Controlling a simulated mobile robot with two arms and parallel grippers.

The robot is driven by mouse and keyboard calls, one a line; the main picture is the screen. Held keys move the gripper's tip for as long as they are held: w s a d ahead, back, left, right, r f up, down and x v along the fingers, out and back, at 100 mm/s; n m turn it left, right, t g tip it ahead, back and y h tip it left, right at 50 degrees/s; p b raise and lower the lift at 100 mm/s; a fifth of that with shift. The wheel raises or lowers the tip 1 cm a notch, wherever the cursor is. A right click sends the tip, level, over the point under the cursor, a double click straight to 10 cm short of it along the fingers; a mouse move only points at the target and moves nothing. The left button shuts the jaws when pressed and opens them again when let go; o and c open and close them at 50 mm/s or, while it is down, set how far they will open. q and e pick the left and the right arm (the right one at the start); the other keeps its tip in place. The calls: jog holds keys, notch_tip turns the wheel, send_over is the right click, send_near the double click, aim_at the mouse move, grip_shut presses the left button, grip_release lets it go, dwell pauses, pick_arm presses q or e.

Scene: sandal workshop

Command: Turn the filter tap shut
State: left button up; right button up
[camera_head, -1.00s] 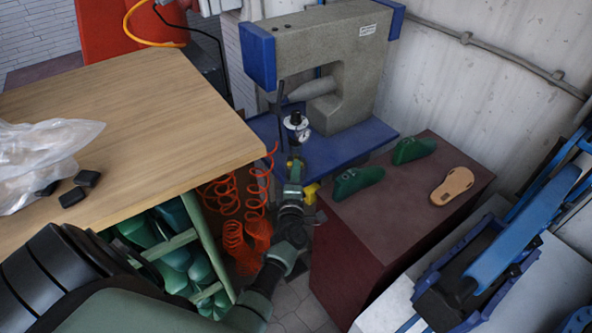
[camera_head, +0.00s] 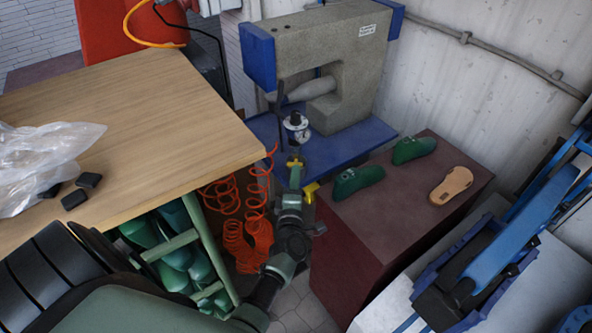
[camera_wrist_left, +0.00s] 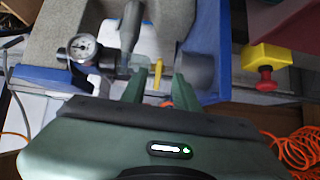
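The filter tap's small yellow handle (camera_wrist_left: 158,73) stands upright in the left wrist view, near the front of the blue machine base. It also shows as a yellow spot (camera_head: 295,161) in the head view, below the filter unit with its round gauge (camera_head: 297,124). The gauge (camera_wrist_left: 82,47) is left of the handle in the wrist view. My left gripper (camera_wrist_left: 159,88) is open, its two green fingers on either side of the handle with gaps showing. In the head view my left gripper (camera_head: 296,177) partly hides the tap. My right gripper is not in view.
A yellow box with a red button (camera_wrist_left: 265,66) sits right of the gripper. Orange coiled hoses (camera_head: 256,205) hang beside my arm. The wooden table (camera_head: 150,110) is left, the dark red bench (camera_head: 425,185) with green forms and a sole right.

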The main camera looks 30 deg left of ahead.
pick_arm(q)
jog(key=v, duration=0.5)
jog(key=shift+p, duration=0.35)
jog(key=s+d+f+m+g+h+b, duration=0.25)
jog(key=s+d+f+m, duration=0.2)
jog(key=f, duration=0.55)
jog(key=s+d+f+m+g+h+b, duration=0.1)
jog(key=s+d+f+m+h, duration=0.3)
jog(key=f, duration=0.7)
jog(key=s+d+f+m+g+h+b, duration=0.2)
jog(key=s+d+f+m, duration=0.15)
jog(key=f+m, duration=0.45)
jog(key=s+d+f+m+g+h+b, duration=0.1)
jog(key=s+f+m+g+b, duration=0.25)
jog(key=s+f, duration=1.1)
jog(key=s+a+f+m+g, duration=0.2)
jog(key=s+f+m+g, duration=0.1)
jog(key=s, duration=0.6)
jog(key=s+a+f+m+g+b, duration=0.1)
jog(key=s+a+f+m+g, duration=0.1)
jog(key=s+f, duration=0.3)
jog(key=s+m, duration=0.1)
jog(key=s, duration=0.3)
jog(key=shift+s+f+g+y, duration=0.15)
jog(key=shift+f+g+y, duration=0.05)
jog(key=shift+g+y, duration=0.2)
